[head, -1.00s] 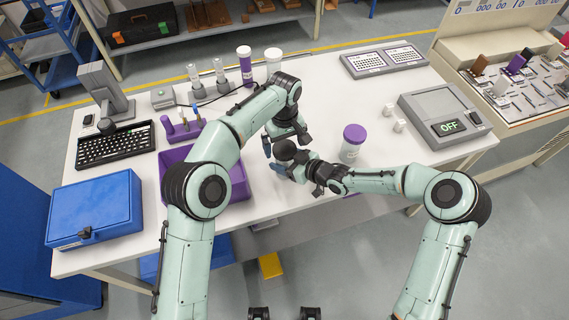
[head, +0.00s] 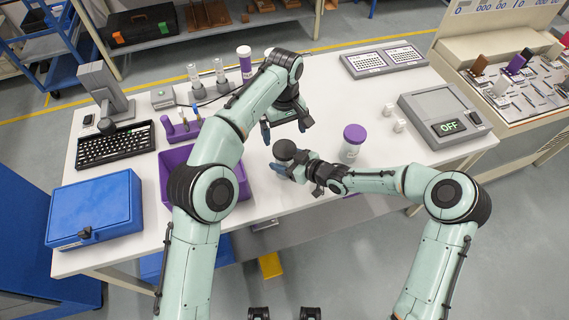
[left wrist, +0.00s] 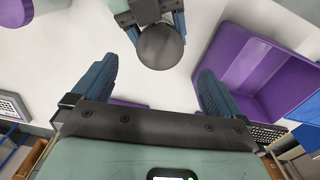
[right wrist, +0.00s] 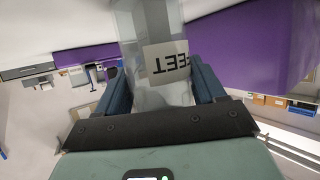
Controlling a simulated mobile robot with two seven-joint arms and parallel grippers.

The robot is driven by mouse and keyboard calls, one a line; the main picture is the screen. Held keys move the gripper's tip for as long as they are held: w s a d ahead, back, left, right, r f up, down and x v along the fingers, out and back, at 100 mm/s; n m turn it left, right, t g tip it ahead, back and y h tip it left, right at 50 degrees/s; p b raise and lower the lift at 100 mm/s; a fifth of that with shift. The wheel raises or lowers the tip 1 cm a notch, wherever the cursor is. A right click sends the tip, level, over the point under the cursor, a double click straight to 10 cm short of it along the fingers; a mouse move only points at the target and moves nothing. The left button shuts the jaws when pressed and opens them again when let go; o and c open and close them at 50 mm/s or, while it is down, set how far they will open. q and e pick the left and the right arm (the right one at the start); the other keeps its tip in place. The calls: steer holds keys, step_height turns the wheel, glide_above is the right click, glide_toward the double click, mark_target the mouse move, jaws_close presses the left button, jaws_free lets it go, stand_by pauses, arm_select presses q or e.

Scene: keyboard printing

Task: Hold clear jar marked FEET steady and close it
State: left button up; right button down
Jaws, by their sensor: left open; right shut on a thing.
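The clear jar marked FEET (right wrist: 150,28) is held between the blue fingers of my right gripper (head: 282,168); its label reads upside down in the right wrist view. A dark round lid (head: 285,150) covers the jar's top in the head view. The lid also shows in the left wrist view (left wrist: 161,46), between the right gripper's fingers. I cannot tell how tightly it sits. My left gripper (head: 284,128) is open and empty, with its fingers pointing down, just beyond the lid and apart from it.
A purple-lidded container (head: 354,142) stands right of the jar. A purple bin (head: 176,195) lies to the left, partly behind my left arm. A blue case (head: 95,208), a keyboard (head: 115,147) and a grey device reading OFF (head: 445,115) are on the table. The front middle is fairly clear.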

arm_select(q)
steer(key=shift+r, duration=2.65)
arm_select(e)
jaws_free()
arm_select(q)
steer(key=shift+w+r+p, duration=0.2)
steer(key=shift+r+p, duration=0.15)
steer(key=shift+r, duration=0.25)
steer(key=shift+w+r+p, duration=0.15)
steer(key=shift+r+p, duration=0.15)
steer(key=shift+r, duration=0.3)
arm_select(e)
steer(key=v, duration=1.3)
steer(key=shift+s+d+r, duration=0.15)
steer(key=shift+r, duration=0.05)
